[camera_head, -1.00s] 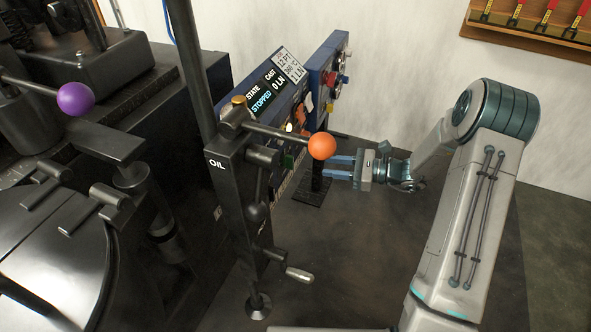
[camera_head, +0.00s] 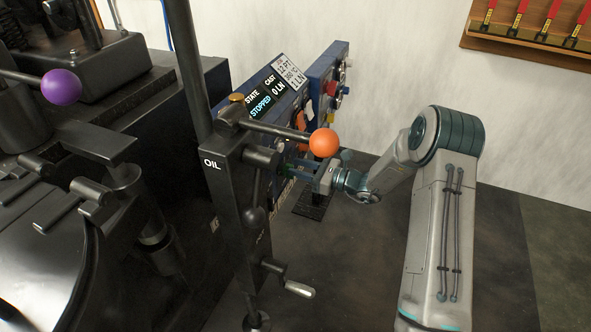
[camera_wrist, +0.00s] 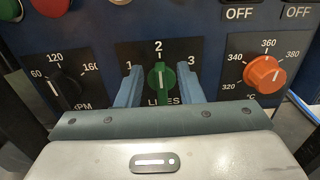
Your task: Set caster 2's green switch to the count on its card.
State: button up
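The green switch (camera_wrist: 160,82) is in the middle of the wrist view, on a black plate marked 1, 2, 3 and LINES. Its white mark points up at 2. My gripper (camera_wrist: 160,71) has its two blue fingers on either side of the switch, open, with a gap visible on both sides. In the head view my gripper (camera_head: 298,170) reaches the panel behind the orange ball lever, which partly hides it. The card (camera_head: 290,72) on top of the panel reads 12 PT, 360 °C and 1 LN. The display (camera_head: 264,98) reads STOPPED and 0 LN.
A black dial (camera_wrist: 66,88) is left of the switch, and an orange temperature knob (camera_wrist: 265,74) near 360 is right. The orange ball lever (camera_head: 323,142) and black OIL column (camera_head: 232,180) stand close to my gripper. Floor to the right is open.

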jog(key=shift+x, duration=0.9)
grip_shut()
